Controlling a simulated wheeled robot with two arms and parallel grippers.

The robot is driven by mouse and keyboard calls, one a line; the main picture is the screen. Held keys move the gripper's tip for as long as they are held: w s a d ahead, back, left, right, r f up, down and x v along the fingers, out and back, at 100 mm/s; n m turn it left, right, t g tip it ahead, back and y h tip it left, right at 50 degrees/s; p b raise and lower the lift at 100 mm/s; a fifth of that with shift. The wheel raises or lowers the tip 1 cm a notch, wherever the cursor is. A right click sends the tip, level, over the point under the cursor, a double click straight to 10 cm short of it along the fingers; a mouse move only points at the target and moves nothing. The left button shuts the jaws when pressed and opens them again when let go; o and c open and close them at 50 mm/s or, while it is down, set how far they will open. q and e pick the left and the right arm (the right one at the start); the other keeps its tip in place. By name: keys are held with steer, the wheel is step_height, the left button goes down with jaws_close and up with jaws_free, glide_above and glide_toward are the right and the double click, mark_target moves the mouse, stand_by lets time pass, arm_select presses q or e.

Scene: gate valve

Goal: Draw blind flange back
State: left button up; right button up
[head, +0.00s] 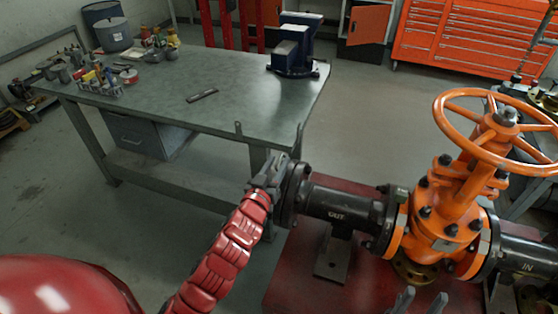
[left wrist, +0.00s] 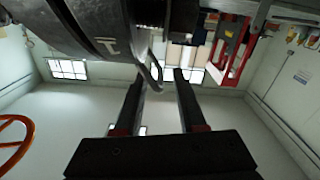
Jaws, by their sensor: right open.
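The dark blind flange (head: 290,194) is at the left end of the black pipe marked OUT (head: 337,206). It appears to sit against the pipe's end flange; any gap is too small to tell. My left gripper (head: 268,172) is at the blind flange's left side. In the left wrist view, a large dark round part (left wrist: 95,28), likely the flange, fills the upper left. A thin curved handle (left wrist: 153,72) shows between the spread fingers of my left gripper (left wrist: 158,78), and I see no grip on it. My right gripper (head: 420,302) is open and empty at the bottom edge, below the valve.
The orange gate valve (head: 447,220) with its handwheel (head: 500,122) stands right of the pipe, above a red base (head: 290,275). A grey workbench (head: 225,90) with a blue vise (head: 297,45) stands behind. Open floor (head: 370,120) lies between bench and valve.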

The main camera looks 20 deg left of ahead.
arm_select(q)
steer(key=shift+w, duration=0.85)
steer(key=shift+c, duration=0.2)
